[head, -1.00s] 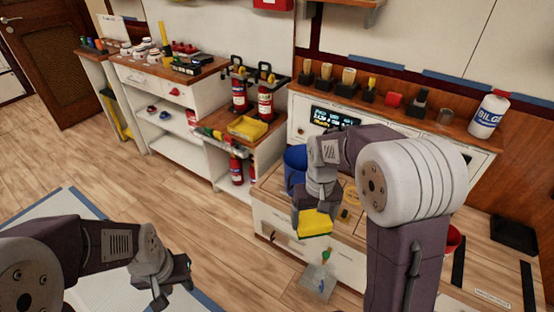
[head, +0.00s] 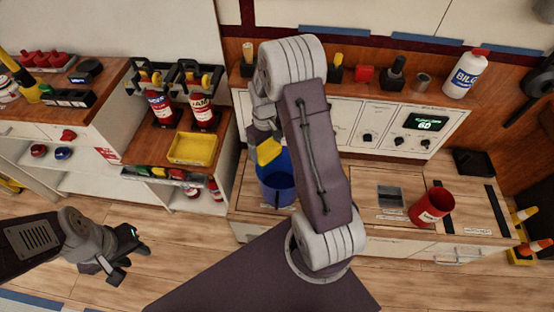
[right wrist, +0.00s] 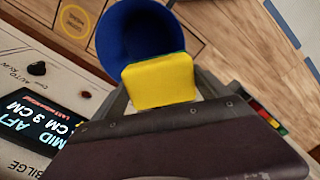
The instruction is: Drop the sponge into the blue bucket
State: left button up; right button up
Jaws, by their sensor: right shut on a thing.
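The yellow sponge (head: 268,150), with a thin green layer, is held by my right gripper (head: 264,137). My right gripper is shut on it; in the right wrist view the sponge (right wrist: 160,82) sits between the fingers. The blue bucket (head: 276,188) stands on the wooden counter, just below the sponge in the head view. In the right wrist view the bucket's open mouth (right wrist: 138,28) lies beyond the sponge, which overlaps its near rim. Their exact height gap is unclear. My left gripper (head: 128,262) is empty, fingers apart, over the floor at lower left.
A yellow tray (head: 192,148) and fire extinguishers (head: 203,112) are left of the blue bucket. A panel with knobs and a display (head: 425,122) rises behind.

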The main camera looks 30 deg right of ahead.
pick_arm(q)
notch_tip(320, 180, up, 6)
jog(key=p, duration=0.4)
notch_tip(320, 180, down, 6)
jog(key=b, duration=0.6)
pick_arm(e)
jog(key=s+d+f, duration=0.2)
jog(key=d+f, duration=0.3)
jog(key=f, duration=0.3)
jog(key=shift+s+d, duration=0.4)
pick_arm(q)
jog(key=shift+s+r, duration=0.1)
pick_arm(e)
jog(key=o, duration=1.2)
jog(key=shift+c, duration=0.2)
pick_arm(q)
jog(key=shift+r+p, duration=0.8)
pick_arm(e)
notch_tip(320, 180, up, 9)
